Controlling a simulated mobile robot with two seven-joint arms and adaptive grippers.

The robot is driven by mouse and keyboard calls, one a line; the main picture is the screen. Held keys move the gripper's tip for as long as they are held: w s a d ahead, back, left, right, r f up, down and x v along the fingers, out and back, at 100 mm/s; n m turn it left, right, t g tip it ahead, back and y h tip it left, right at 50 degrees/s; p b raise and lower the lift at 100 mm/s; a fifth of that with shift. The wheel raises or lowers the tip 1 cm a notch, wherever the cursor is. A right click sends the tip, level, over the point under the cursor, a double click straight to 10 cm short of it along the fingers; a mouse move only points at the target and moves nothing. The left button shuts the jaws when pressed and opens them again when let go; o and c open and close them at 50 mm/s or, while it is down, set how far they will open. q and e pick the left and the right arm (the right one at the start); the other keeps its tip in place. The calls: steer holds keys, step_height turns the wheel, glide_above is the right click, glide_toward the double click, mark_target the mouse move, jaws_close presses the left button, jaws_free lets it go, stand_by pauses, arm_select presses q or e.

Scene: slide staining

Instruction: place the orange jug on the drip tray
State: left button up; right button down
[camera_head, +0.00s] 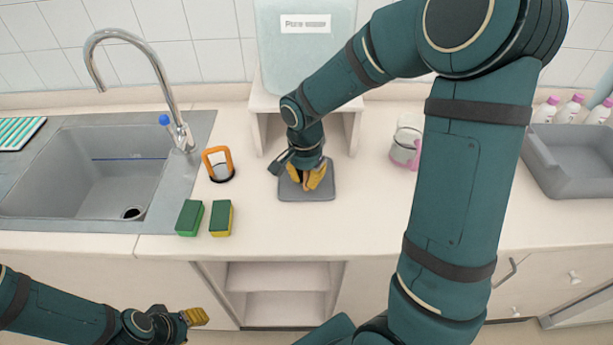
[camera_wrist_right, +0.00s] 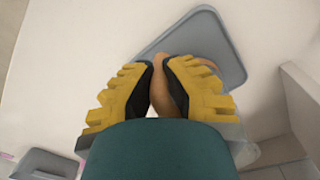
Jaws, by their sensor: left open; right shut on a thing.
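A clear jug with a bright orange handle (camera_head: 218,163) stands on the counter just right of the sink. The grey drip tray (camera_head: 322,193) lies in front of the stand and shows in the right wrist view too (camera_wrist_right: 222,42). My right gripper (camera_head: 305,184) is low over the tray, shut on a brownish-orange jug handle (camera_wrist_right: 159,92). Most of that jug is hidden by the gripper, and I cannot tell whether it touches the tray. My left gripper (camera_head: 196,317) is open and empty, low in front of the counter, far from both.
Two green-and-yellow sponges (camera_head: 190,218) lie near the sink (camera_head: 75,165). A pink-handled jug (camera_head: 405,150) stands right of the stand (camera_head: 258,103) bearing a water tank (camera_head: 305,60). A grey bin (camera_head: 570,165) is at far right. The counter's front middle is clear.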

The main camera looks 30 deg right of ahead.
steer(key=shift+f, duration=0.15)
steer(key=c, duration=1.1)
jaws_free()
steer(key=shift+r, duration=0.3)
step_height(320, 180, up, 12)
steer(key=shift+w+a+f+p, duration=0.15)
steer(key=shift+p, duration=0.95)
